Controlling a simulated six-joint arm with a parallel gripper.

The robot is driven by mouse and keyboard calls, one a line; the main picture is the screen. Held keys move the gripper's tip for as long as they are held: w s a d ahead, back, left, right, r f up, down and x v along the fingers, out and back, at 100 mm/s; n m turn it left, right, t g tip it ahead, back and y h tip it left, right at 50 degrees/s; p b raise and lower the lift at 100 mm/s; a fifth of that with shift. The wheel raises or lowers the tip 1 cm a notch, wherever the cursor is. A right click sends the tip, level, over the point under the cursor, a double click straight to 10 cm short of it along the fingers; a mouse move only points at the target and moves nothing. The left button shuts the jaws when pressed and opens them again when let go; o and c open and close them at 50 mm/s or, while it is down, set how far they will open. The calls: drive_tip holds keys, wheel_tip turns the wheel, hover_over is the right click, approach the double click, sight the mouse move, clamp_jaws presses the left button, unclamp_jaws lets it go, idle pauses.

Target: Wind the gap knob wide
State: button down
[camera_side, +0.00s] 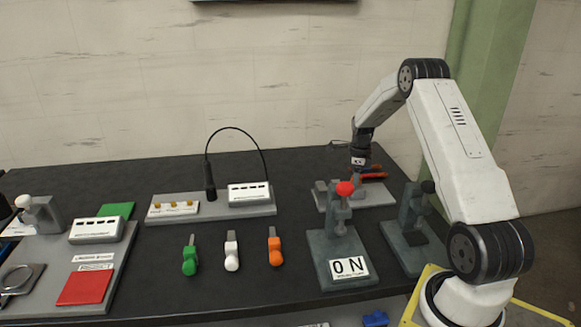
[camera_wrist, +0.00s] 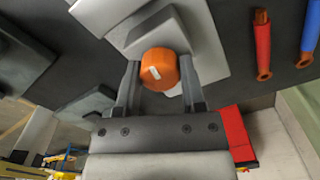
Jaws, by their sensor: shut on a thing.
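The knob (camera_wrist: 160,68) is orange with a pale index mark on its face, and it shows in the wrist view. It sits on a light grey block (camera_wrist: 205,48) on a pale base. My gripper (camera_wrist: 160,78) has one finger on each side of the knob and is shut on it. The mark points slightly off the straight line of the fingers. In the side view my gripper (camera_side: 358,172) is low over the pale base (camera_side: 376,196) at the back right of the table. The knob is hidden there behind the nearer stand and my fingers.
Red (camera_wrist: 262,45) and blue (camera_wrist: 310,35) handles lie near the base. Green, white and orange-handled tools (camera_side: 275,250) lie left.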

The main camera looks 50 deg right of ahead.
drive_tip(key=shift+r+m, duration=0.1)
drive_tip(key=shift+m, duration=0.4)
drive_tip(key=shift+c, duration=1)
unclamp_jaws()
drive_tip(key=shift+r, duration=0.1)
drive_tip(key=shift+r, duration=3.8)
